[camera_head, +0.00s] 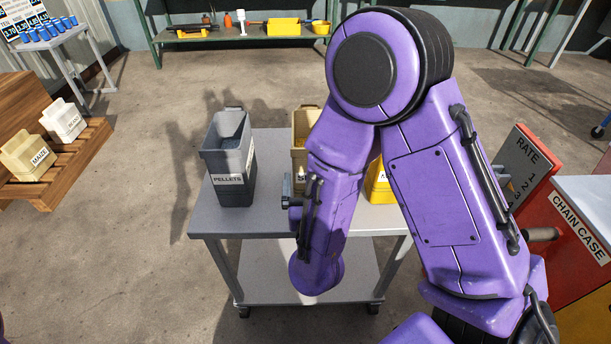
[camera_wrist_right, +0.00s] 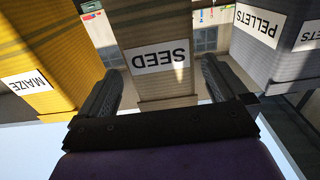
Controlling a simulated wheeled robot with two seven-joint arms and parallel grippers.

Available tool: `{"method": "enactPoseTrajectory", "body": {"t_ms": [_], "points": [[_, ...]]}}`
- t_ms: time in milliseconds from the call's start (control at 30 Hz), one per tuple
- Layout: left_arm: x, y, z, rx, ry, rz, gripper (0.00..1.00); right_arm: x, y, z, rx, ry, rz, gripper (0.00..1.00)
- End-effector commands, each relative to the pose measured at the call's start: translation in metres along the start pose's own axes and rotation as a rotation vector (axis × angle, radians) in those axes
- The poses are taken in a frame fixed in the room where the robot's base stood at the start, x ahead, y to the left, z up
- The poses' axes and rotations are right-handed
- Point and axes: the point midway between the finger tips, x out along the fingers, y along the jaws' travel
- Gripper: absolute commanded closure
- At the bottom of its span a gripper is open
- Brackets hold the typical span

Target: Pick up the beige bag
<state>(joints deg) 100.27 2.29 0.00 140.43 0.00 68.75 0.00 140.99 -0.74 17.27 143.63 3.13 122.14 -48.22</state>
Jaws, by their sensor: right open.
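The beige bag (camera_head: 305,124) looks like an upright, open-topped bin and stands on the grey cart, partly hidden by my right arm. In the right wrist view the beige bag (camera_wrist_right: 165,78) shows upside down with a SEED label, between the two fingers. My right gripper (camera_head: 291,190) is low in front of it, mostly hidden behind my forearm in the head view. Its jaws (camera_wrist_right: 160,68) are open and spread to either side of the beige bag; I cannot tell whether they touch it. My left gripper is not in view.
A grey PELLETS bin (camera_head: 229,155) stands left of the beige bag, and a yellow bin (camera_head: 378,184) stands right, mostly behind my arm. The cart top (camera_head: 240,222) is bare in front. A wooden pallet (camera_head: 85,155) at left holds two bins.

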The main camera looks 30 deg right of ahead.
Motion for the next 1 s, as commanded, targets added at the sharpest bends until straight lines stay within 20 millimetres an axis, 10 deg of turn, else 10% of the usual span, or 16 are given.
{"method": "enactPoseTrajectory", "body": {"t_ms": [500,767,1000], "points": [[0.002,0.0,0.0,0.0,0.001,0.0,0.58,0.078,0.001,0.001,0.001,-0.004,0.001,0.0],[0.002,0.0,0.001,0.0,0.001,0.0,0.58,0.082,0.0,0.001,-0.001,-0.004,-0.002,0.0],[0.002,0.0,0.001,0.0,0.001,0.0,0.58,0.082,0.0,0.002,-0.001,-0.004,-0.002,0.78]]}}
